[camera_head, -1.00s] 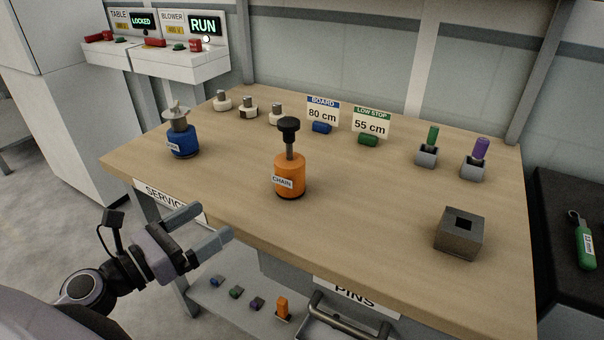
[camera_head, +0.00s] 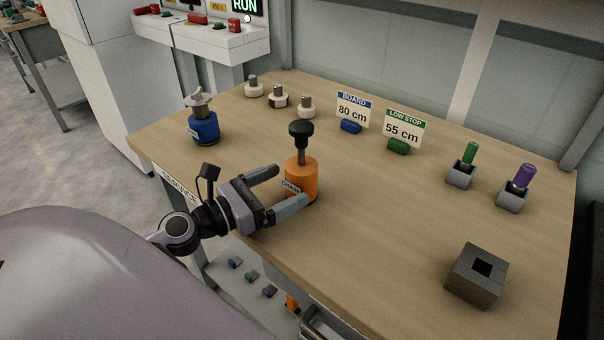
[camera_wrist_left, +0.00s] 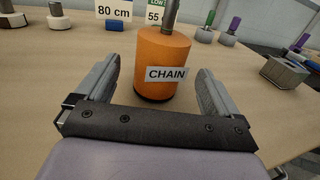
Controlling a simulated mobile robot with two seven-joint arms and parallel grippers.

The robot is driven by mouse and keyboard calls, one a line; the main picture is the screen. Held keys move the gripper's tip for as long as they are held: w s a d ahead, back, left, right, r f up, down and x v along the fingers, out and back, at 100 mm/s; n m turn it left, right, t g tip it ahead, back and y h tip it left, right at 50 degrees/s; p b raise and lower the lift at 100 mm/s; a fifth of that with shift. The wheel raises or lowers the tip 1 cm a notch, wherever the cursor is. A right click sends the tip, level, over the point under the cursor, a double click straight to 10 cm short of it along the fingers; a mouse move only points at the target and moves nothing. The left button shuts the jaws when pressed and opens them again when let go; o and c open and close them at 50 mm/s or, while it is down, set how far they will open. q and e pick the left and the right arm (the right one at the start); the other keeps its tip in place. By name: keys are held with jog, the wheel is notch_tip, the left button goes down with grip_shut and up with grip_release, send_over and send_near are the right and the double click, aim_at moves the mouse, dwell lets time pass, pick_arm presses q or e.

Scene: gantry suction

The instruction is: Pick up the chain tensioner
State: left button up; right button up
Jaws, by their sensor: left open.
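The chain tensioner (camera_head: 303,179) is an orange cylinder with a metal stem, a black knob on top and a CHAIN label. It stands upright on the wooden table. My left gripper (camera_head: 291,187) is open, with its two fingers reaching toward the orange body from the left. In the left wrist view the orange body (camera_wrist_left: 162,55) stands between and just beyond the fingertips, with the label facing me. I see no finger closed on it. My right gripper does not show.
A blue device (camera_head: 204,128) stands at the table's left. Pale knobs (camera_head: 278,97) and signs (camera_head: 403,128) line the back. Grey holders with a green pin (camera_head: 469,153) and a purple pin (camera_head: 523,178) stand right. A grey square block (camera_head: 478,275) sits at the front right.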

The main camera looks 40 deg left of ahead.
aim_at(309, 173)
pick_arm(q)
jog(key=shift+x, duration=0.8)
jog(key=shift+w+d+r+p, duration=0.15)
jog(key=shift+w+p, duration=0.3)
jog(key=p+x, duration=0.1)
jog(key=x, duration=0.2)
jog(key=shift+w+d, duration=0.25)
jog(key=shift+w, duration=0.35)
jog(key=c, duration=1.2)
jog(key=shift+c, duration=1.3)
